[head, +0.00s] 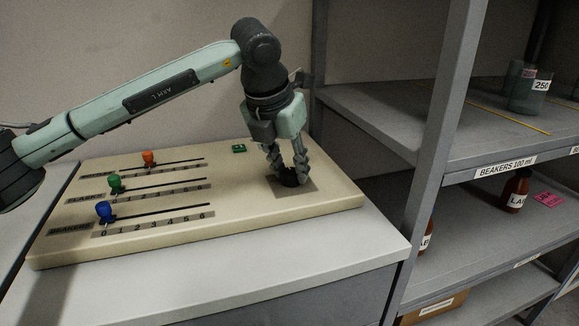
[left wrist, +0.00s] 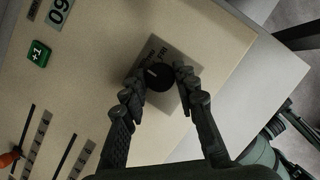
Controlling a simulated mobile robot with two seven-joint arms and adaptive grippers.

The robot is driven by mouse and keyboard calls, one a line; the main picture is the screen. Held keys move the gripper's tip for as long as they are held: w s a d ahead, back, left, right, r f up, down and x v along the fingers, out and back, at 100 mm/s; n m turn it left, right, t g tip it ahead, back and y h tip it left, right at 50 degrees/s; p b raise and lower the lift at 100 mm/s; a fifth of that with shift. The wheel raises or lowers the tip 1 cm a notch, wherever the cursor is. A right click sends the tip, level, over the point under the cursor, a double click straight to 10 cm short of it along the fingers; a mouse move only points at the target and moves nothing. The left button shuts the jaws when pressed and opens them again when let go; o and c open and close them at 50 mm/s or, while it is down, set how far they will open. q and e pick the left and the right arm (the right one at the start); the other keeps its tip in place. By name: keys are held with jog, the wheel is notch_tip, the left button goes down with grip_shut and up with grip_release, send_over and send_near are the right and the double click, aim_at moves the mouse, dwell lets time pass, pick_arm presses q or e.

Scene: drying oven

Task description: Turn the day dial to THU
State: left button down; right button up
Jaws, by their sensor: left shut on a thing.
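The day dial is a dark round knob (head: 290,178) on a grey square plate (head: 308,187) at the right of the beige panel (head: 335,193). In the left wrist view the knob (left wrist: 159,76) has a white pointer line aimed up and to the left.
Orange (head: 148,158), green (head: 115,182) and blue (head: 104,211) sliders stand at the panel's left. A green +1 button (head: 239,148) lies behind the dial. A grey shelf unit (head: 430,150) with bottles and a beaker stands close on the right.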

pick_arm(q)
jog(key=shift+a+f+m+g+h+b, duration=0.1)
jog(key=shift+m+g+h+b, duration=0.25)
jog(key=shift+m+b, duration=0.75)
jog(key=shift+m+h, duration=0.25)
jog(key=shift+m, duration=0.55)
jog(key=shift+w+m+g, duration=0.1)
jog(key=shift+m+g, duration=0.25)
jog(key=shift+m, duration=0.45)
pick_arm(e)
notch_tip(320, 180, up, 7)
jog(key=w, duration=0.2)
jog(key=shift+w+a+r+t, duration=0.15)
jog(key=shift+r+t, duration=0.05)
jog(key=shift+t, duration=0.1)
jog(key=shift+r, duration=0.1)
pick_arm(q)
jog(key=c, duration=1.2)
grip_release()
jog(key=shift+o, duration=0.2)
jog(key=shift+a+r, duration=0.15)
jog(key=shift+r, duration=0.25)
jog(key=v, duration=1.1)
jog(key=shift+a, duration=0.25)
jog(key=shift+r, duration=0.15)
